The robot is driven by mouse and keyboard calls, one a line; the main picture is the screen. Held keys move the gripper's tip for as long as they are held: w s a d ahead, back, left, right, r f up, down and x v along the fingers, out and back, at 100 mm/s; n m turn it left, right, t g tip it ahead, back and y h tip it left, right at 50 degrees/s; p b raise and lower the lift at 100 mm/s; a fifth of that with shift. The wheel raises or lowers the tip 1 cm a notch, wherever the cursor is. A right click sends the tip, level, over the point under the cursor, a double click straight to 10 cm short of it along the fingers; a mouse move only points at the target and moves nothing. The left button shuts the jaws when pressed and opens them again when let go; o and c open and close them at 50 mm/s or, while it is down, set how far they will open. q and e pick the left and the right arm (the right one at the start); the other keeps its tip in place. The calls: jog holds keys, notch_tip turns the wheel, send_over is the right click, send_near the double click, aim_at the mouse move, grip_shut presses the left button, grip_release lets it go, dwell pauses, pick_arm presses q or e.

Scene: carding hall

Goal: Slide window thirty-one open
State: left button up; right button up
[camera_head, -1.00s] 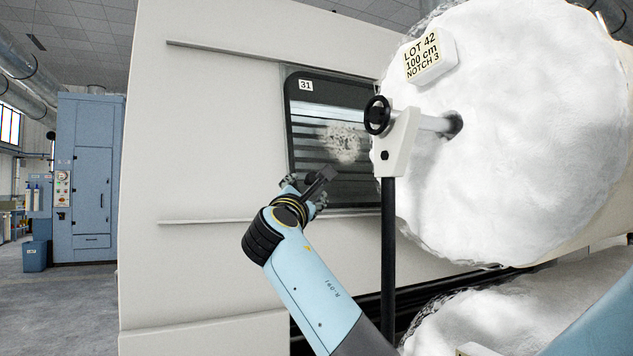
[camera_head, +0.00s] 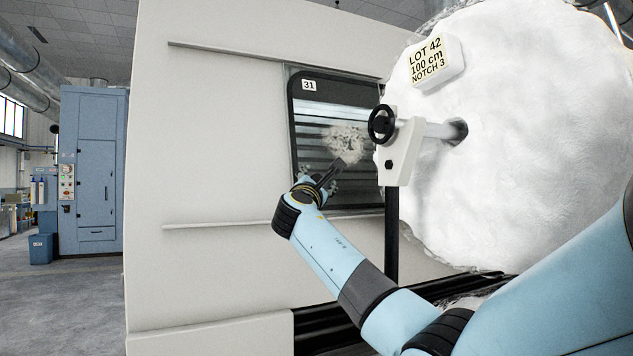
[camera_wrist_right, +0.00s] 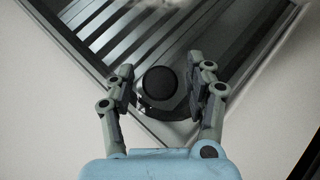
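Window thirty-one (camera_head: 311,115) is a dark-framed pane with a "31" label on the pale machine wall, with slatted parts and a whitish patch showing through it. It also shows in the right wrist view (camera_wrist_right: 107,35). My right gripper (camera_head: 334,178) is at the window's lower part in the head view. In the right wrist view my right gripper (camera_wrist_right: 163,85) is open, with its fingers on either side of a round black knob (camera_wrist_right: 160,82) at the window's corner. Gaps show between knob and fingers. The knob is hidden in the head view. My left gripper is out of view.
A post with a black handwheel (camera_head: 381,124) stands close right of my gripper, beside a large white fibre roll (camera_head: 530,140) tagged "LOT 42". Rails run along the wall above (camera_head: 230,54) and below (camera_head: 215,225) the window. The wall left of the window is clear.

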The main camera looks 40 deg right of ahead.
jog(key=c, duration=0.4)
grip_shut()
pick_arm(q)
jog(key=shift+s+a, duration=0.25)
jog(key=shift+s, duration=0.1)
pick_arm(e)
jog(key=shift+a, duration=0.15)
